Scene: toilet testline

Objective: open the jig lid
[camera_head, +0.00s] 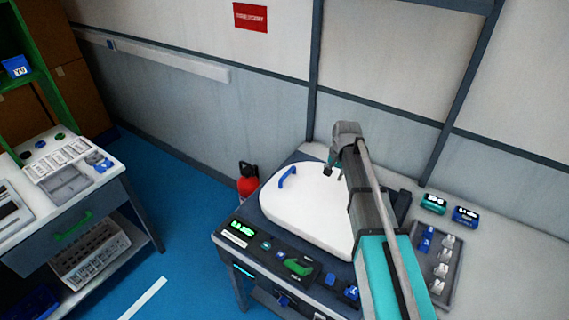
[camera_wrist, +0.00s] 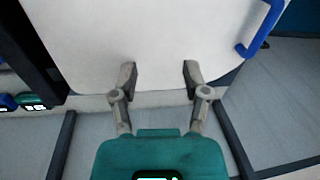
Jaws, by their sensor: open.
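The jig lid is a large white rounded panel (camera_head: 300,215) that lies flat on the dark jig base (camera_head: 262,228). Its blue handle (camera_head: 287,177) stands at the lid's far left edge. In the wrist view the white lid (camera_wrist: 140,35) fills the upper part and the blue handle (camera_wrist: 262,30) is at the upper right. My gripper (camera_head: 332,170) is above the far side of the lid, to the right of the handle and apart from it. In the wrist view the two fingers (camera_wrist: 159,75) are spread with nothing between them. My arm hides the lid's right part.
A control panel with a green part (camera_head: 298,267) is along the jig's front. A grey tray (camera_head: 440,265) with white pieces and two small display boxes (camera_head: 434,204) are at the right. The wall (camera_head: 400,142) stands close behind the jig. A red extinguisher (camera_head: 248,182) is at the left.

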